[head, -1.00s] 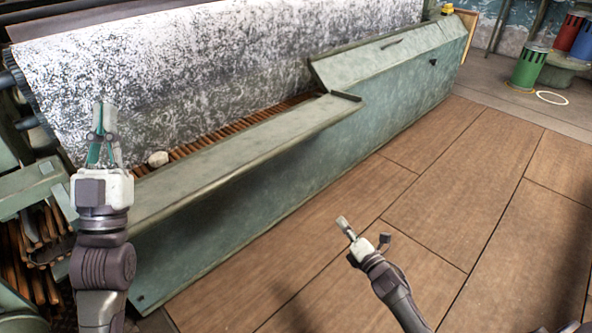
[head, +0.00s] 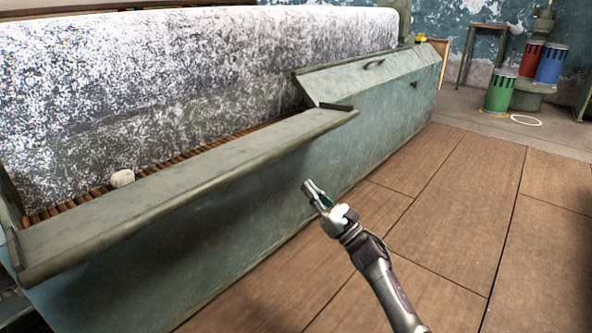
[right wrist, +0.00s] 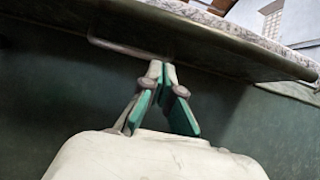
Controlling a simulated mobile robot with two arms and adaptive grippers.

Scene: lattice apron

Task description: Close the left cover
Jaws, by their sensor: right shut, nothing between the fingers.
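The left cover (head: 185,185) is a long grey-green panel folded outward along the front of the machine, leaving the wooden slats (head: 70,205) behind it uncovered. In the right wrist view, the left cover (right wrist: 225,42) hangs over my gripper, and a pale bar-like handle (right wrist: 125,48) shows on its underside. My right gripper (head: 308,187) is shut and empty, in front of the machine below the cover's right part. In the right wrist view, its fingertips (right wrist: 162,68) point towards the cover's underside near the handle; I cannot tell whether they touch. My left gripper is out of view.
A pale stone-like lump (head: 122,178) lies on the slats by the big speckled roller (head: 200,80). The wooden floor (head: 460,220) is clear. Green (head: 499,93), red and blue canisters stand at the back right.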

